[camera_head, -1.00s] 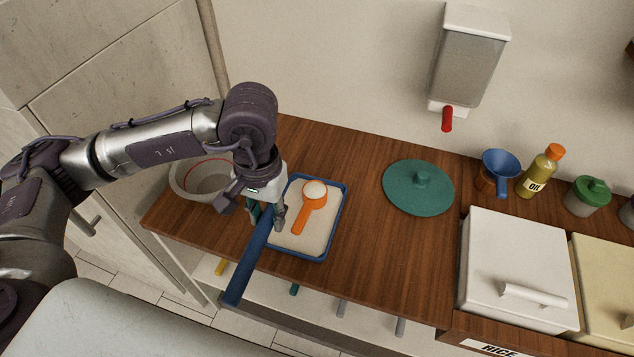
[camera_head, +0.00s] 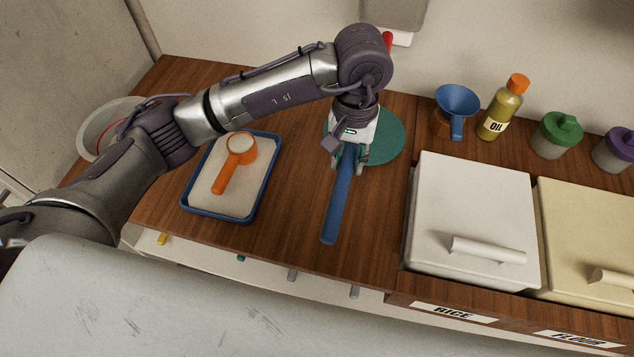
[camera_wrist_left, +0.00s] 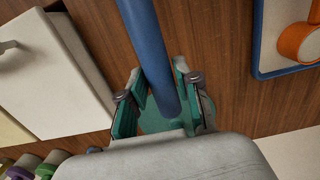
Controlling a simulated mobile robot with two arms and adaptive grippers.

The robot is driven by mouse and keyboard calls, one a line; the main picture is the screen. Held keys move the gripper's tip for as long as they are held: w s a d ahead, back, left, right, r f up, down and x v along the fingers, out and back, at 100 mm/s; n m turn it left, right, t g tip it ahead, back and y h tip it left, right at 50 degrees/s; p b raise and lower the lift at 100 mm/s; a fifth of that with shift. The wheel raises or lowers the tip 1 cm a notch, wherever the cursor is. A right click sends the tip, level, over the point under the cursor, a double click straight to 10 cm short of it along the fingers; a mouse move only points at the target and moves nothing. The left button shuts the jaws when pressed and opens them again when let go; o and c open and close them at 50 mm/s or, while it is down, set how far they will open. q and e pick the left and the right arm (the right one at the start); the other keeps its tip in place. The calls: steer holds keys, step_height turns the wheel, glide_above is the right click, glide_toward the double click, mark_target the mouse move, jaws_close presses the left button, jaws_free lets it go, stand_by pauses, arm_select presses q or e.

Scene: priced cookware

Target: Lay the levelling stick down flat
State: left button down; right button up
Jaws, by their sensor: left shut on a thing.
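The levelling stick (camera_head: 338,208) is a long blue bar. My left gripper (camera_head: 347,166) is shut on it near its far end, and the rest of it reaches towards the counter's front edge. The wrist view shows the stick (camera_wrist_left: 150,45) between the teal-padded fingers (camera_wrist_left: 162,88). I cannot tell whether the stick touches the wood. The gripper is in front of the teal round lid (camera_head: 388,145), partly hiding it. My right gripper is not in view.
A blue-rimmed tray (camera_head: 184,196) of white powder holds an orange scoop (camera_head: 229,174) to the left. A white rice bin (camera_head: 475,215) stands close on the right. Bare wood (camera_head: 288,205) lies between tray and stick. A blue funnel (camera_head: 456,105) and oil bottle (camera_head: 501,108) stand behind.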

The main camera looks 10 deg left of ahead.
arm_select(q)
steer(key=shift+w+d+f, duration=0.2)
steer(key=shift+w+f, duration=0.05)
steer(key=w+a+f+p, duration=0.2)
steer(key=a+f, duration=0.1)
steer(key=a, duration=0.2)
steer(key=p, duration=0.1)
glide_above(306, 168)
steer(key=f, duration=0.3)
steer(key=shift+s+d+f, duration=0.1)
steer(key=shift+d+f, duration=0.05)
steer(key=shift+d, duration=0.1)
steer(key=shift+a+f, duration=0.2)
step_height(306, 168, down, 3)
steer(key=shift+f+p, duration=0.1)
steer(key=shift+p, duration=0.55)
steer(key=shift+f, duration=0.4)
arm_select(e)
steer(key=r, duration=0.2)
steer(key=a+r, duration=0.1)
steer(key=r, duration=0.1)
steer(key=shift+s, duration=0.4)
arm_select(q)
steer(key=shift+f, duration=0.1)
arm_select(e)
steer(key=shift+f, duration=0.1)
